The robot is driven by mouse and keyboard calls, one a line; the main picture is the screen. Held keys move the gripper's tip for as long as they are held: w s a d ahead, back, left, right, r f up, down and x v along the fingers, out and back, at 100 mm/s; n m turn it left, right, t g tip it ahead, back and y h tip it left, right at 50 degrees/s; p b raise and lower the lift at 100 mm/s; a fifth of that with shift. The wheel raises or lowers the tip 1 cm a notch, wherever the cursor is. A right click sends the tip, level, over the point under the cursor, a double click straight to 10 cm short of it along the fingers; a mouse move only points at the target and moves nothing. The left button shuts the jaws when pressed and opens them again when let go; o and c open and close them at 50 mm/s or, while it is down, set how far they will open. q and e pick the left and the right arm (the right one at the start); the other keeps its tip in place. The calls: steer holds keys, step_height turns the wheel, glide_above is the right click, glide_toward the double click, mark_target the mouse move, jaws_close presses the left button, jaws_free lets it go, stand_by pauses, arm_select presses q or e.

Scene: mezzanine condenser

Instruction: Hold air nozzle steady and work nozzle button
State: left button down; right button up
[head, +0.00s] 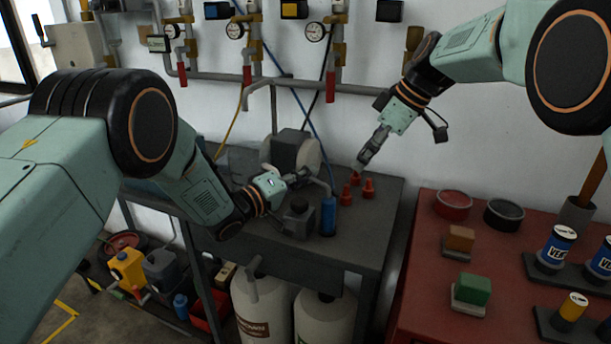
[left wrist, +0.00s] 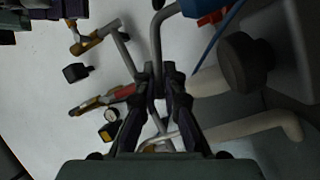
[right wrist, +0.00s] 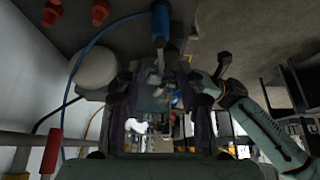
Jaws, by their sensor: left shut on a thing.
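The air nozzle has a blue body (head: 328,216) and a thin grey bent tube, and stands at the right part of the dark bench. It shows also at the top of the right wrist view (right wrist: 160,22). My left gripper (head: 303,176) is shut on the nozzle's grey tube; in the left wrist view the tube (left wrist: 157,45) runs between its closed fingertips. My right gripper (head: 363,163) is open and empty, tilted down above and right of the nozzle, apart from it. I cannot make out the nozzle button.
Several red cone-shaped pieces (head: 355,179) stand just right of the nozzle, under my right gripper. A dark block-like fitting (head: 298,220) stands to its left. A blue hose (head: 300,105) hangs from the wall. A red table (head: 425,270) is at right.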

jaws_close()
stand_by(1.4)
